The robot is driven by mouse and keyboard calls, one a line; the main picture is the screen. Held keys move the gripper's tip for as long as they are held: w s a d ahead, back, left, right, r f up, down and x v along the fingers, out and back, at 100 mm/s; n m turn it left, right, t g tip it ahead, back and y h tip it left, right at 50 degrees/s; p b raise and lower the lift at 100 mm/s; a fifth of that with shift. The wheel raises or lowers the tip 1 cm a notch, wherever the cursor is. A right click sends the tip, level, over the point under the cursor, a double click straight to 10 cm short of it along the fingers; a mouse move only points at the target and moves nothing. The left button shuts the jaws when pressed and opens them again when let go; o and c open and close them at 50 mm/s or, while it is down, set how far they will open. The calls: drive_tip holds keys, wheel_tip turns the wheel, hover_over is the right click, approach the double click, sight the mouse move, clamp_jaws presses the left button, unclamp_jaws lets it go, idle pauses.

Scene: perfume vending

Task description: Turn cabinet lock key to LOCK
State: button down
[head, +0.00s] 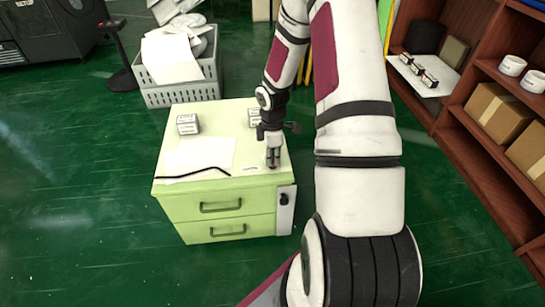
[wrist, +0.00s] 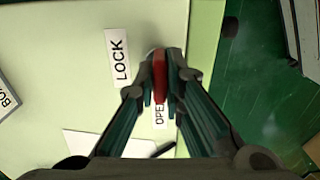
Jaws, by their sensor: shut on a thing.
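The cabinet (head: 222,205) is light green with two drawers and stands on the green floor. Its top also fills much of the wrist view (wrist: 60,50). A red key (wrist: 160,80) sits on the top near the right edge, between my fingertips. My gripper (head: 272,160) points down at the cabinet top and is shut on the red key. In the wrist view the LOCK label (wrist: 118,58) lies to the upper left of the key. The OPEN label (wrist: 160,115) lies just below the key, partly hidden by my fingers. The key's base is mostly hidden.
Small boxes (head: 188,124) and a white sheet (head: 200,153) with a dark strip (head: 190,173) lie on the cabinet top. A grey crate (head: 180,93) stands behind. A brown shelf (head: 490,150) stands at the right. The floor in front is clear.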

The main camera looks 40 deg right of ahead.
drive_tip(key=shift+m, duration=0.3)
drive_tip(key=m+p, duration=0.1)
drive_tip(key=m, duration=0.2)
drive_tip(key=m+p, duration=0.1)
drive_tip(key=m, duration=0.4)
drive_tip(key=m+p, duration=0.1)
drive_tip(key=m, duration=0.3)
drive_tip(key=shift+m, duration=0.3)
drive_tip(key=m, duration=0.4)
drive_tip(key=shift+m, duration=0.3)
drive_tip(key=c, duration=1.7)
unclamp_jaws()
